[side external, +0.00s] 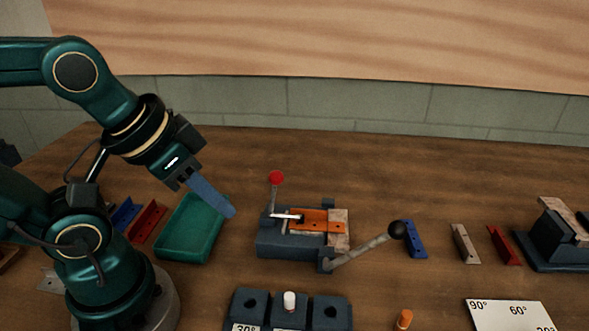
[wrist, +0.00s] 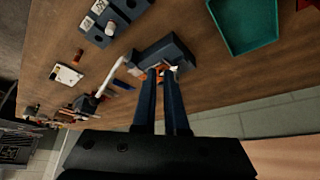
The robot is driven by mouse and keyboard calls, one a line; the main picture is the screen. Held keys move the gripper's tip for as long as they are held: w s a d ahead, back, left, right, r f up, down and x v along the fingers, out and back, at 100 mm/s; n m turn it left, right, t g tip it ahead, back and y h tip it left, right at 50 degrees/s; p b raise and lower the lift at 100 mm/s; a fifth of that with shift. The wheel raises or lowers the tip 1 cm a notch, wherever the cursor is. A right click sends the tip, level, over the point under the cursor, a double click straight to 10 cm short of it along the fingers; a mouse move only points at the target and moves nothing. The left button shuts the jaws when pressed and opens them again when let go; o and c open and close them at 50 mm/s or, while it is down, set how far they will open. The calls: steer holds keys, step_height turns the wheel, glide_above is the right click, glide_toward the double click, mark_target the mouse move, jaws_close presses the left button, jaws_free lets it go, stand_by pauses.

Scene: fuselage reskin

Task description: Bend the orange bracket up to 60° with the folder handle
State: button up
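The orange bracket (side external: 322,226) lies flat on the dark folder (side external: 285,244) in the side view, its near end under the clamp. The folder handle (side external: 362,248), a grey rod with a black knob (side external: 397,229), slants out to the right at a low angle. In the wrist view the handle (wrist: 112,76) shows as a pale rod, and the fingers partly cover the bracket. My gripper (side external: 233,213) is in the air left of the folder, above the green tray, touching nothing. In the wrist view its two fingers (wrist: 161,76) are apart with nothing held between them.
The clamp lever with a red knob (side external: 276,178) stands upright on the folder. A dark block with holes and a white peg (side external: 290,302), an orange peg (side external: 404,319) and an angle card (side external: 508,315) lie in front. Blue, grey and red brackets (side external: 415,240) lie right. The green tray (side external: 190,229) is left.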

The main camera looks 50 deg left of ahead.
steer(key=o, duration=0.5)
steer(key=shift+s, duration=0.1)
steer(key=shift+o, duration=0.7)
steer(key=w+r+m, duration=0.4)
steer(key=r, duration=0.2)
steer(key=shift+w, duration=0.3)
steer(key=m+g+y, duration=0.1)
steer(key=m+g, duration=0.1)
steer(key=m, duration=0.8)
glide_above(397, 225)
steer(key=a, duration=0.2)
step_height(397, 225, down, 3)
steer(key=d+f, duration=0.1)
steer(key=s+d+f, duration=0.1)
steer(key=f, duration=0.1)
steer(key=shift+d+f, duration=0.2)
steer(key=shift+f, duration=0.1)
steer(key=shift+x, duration=2.4)
steer(key=shift+s, duration=0.1)
steer(key=shift+c, duration=0.3)
